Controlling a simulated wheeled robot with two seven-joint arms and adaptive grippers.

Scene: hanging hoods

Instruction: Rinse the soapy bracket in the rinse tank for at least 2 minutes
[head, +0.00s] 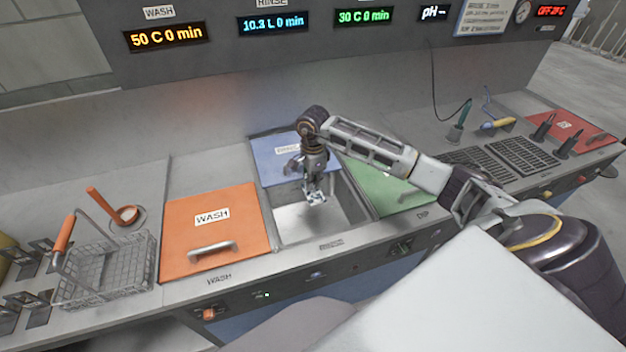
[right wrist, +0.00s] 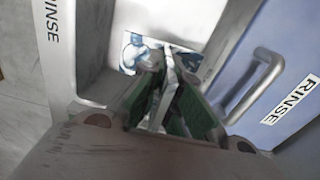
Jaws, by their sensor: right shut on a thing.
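My right gripper (head: 315,184) reaches down over the open rinse tank (head: 290,228), near its back right. It is shut on the bracket (head: 316,198), a small pale piece with whitish-blue patches. In the right wrist view the bracket (right wrist: 148,58) sticks out past the green-padded fingers (right wrist: 168,92), which hide part of it. I cannot tell whether the bracket touches the water. The blue rinse lid (head: 268,168) is drawn back behind the tank opening. It also shows at the right of the right wrist view (right wrist: 262,62). My left gripper is not in view.
An orange wash lid (head: 205,222) covers the tank at left, and a green lid (head: 388,192) lies at right. A wire basket (head: 110,270) stands at far left. The wash display (head: 165,35) and rinse display (head: 273,23) hang above. The tank walls surround my gripper closely.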

